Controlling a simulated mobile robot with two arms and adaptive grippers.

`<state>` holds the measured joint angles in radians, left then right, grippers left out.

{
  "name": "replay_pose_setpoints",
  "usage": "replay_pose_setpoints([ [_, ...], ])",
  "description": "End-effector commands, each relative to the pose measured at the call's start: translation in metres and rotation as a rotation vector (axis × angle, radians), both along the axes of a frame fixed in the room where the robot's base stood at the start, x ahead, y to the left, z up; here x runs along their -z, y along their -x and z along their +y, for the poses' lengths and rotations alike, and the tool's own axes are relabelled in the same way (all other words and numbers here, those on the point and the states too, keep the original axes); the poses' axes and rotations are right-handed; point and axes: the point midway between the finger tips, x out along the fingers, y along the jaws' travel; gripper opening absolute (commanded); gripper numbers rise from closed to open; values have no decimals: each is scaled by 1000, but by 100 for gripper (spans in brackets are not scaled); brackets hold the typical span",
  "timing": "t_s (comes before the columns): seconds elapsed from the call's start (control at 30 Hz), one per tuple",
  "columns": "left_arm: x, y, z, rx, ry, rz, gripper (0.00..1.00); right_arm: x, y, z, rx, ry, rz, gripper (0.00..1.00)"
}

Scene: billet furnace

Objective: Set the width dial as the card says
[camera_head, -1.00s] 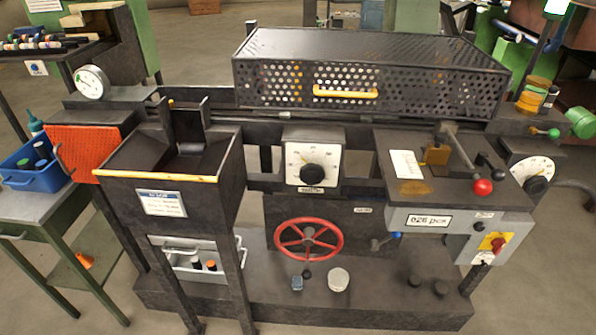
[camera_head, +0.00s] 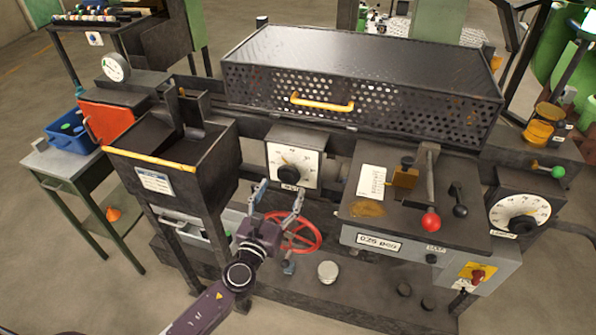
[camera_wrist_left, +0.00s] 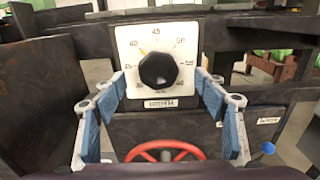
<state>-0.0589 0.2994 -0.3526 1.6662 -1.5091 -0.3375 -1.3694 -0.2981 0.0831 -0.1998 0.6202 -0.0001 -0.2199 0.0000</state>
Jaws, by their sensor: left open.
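The width dial (camera_head: 294,160) is a white square plate with a black knob, on the machine's front below the mesh guard. In the left wrist view the dial (camera_wrist_left: 131,37) faces me, with its black knob (camera_wrist_left: 158,70) near the middle. An orange mark shows at its upper left, near the 40; the exact setting is hard to read. My left gripper (camera_head: 278,194) is open and empty, just in front of and below the dial. Its blue-padded fingers (camera_wrist_left: 159,88) stand either side of the knob in the wrist view, apart from it. A white card (camera_head: 372,182) lies on the right worktop; its writing is unreadable.
A red handwheel (camera_head: 305,236) sits below the dial, close to my left gripper. A dark hopper (camera_head: 150,165) stands to the left. A second round dial (camera_head: 519,210) is at the far right. The mesh guard (camera_head: 365,110) is above.

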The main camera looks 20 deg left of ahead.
Motion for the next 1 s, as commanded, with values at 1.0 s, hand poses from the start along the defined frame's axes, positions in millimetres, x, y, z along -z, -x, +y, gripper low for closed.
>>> replay_pose_setpoints([
  [1.0, 2, -73, -3, 0, 7, 3, 49, -1, 3, 0, 3, 0, 3, 40],
])
